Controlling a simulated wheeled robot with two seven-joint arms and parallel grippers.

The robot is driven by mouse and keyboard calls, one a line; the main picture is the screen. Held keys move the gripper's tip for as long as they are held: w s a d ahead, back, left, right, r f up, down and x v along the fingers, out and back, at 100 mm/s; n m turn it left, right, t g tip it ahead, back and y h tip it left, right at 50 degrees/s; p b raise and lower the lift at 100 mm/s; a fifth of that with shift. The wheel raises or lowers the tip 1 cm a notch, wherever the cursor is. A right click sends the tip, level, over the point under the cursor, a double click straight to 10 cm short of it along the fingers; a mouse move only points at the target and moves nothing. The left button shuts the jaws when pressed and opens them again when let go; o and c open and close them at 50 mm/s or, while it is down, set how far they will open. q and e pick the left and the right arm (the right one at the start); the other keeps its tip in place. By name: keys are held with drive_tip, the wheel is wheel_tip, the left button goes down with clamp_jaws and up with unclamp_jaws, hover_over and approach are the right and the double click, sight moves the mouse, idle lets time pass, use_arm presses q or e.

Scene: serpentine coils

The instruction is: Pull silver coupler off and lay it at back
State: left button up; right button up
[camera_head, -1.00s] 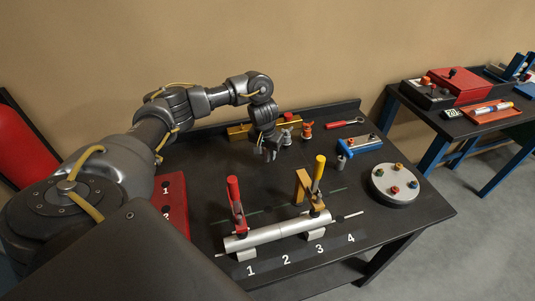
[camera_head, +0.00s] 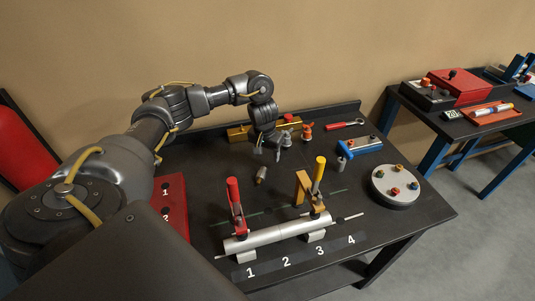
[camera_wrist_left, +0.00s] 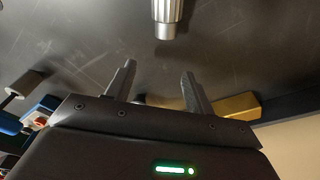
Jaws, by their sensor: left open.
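A small silver ribbed cylinder, which looks like the silver coupler (camera_head: 261,175), lies on the dark table in front of my left gripper. It also shows at the top of the left wrist view (camera_wrist_left: 167,18), apart from my fingers. My left gripper (camera_head: 267,151) is open and empty, a little behind the coupler. Its two fingers show spread in the left wrist view (camera_wrist_left: 159,72). A silver tube (camera_head: 275,234) lies across supports at the table's front, under a red-handled clamp (camera_head: 235,205) and a yellow-handled clamp (camera_head: 313,185). My right gripper is not in view.
A gold block (camera_head: 238,133), a grey fitting (camera_head: 286,139) and an orange fitting (camera_head: 306,131) stand at the back. A blue-and-silver block (camera_head: 360,146) and a round grey plate (camera_head: 397,185) are on the right. A red block (camera_head: 172,205) is on the left.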

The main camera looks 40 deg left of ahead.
use_arm(q)
wheel_tip(320, 180, up, 10)
drive_tip(key=s+p, duration=0.1)
drive_tip(key=p, duration=0.1)
drive_tip(key=shift+s, duration=0.25)
drive_tip(key=shift+d+f, duration=0.1)
drive_tip(key=shift+f, duration=0.1)
drive_tip(key=f+b, duration=0.1)
drive_tip(key=f, duration=0.2)
drive_tip(key=w+f+b, duration=0.1)
drive_tip(key=f, duration=0.3)
drive_tip(key=f+b, duration=0.1)
drive_tip(key=f, duration=0.2)
drive_tip(key=shift+w+f, duration=0.3)
drive_tip(key=shift+f, duration=0.1)
drive_tip(key=shift+r+p, duration=0.45)
drive_tip(key=shift+p, duration=0.1)
drive_tip(key=shift+f, duration=0.1)
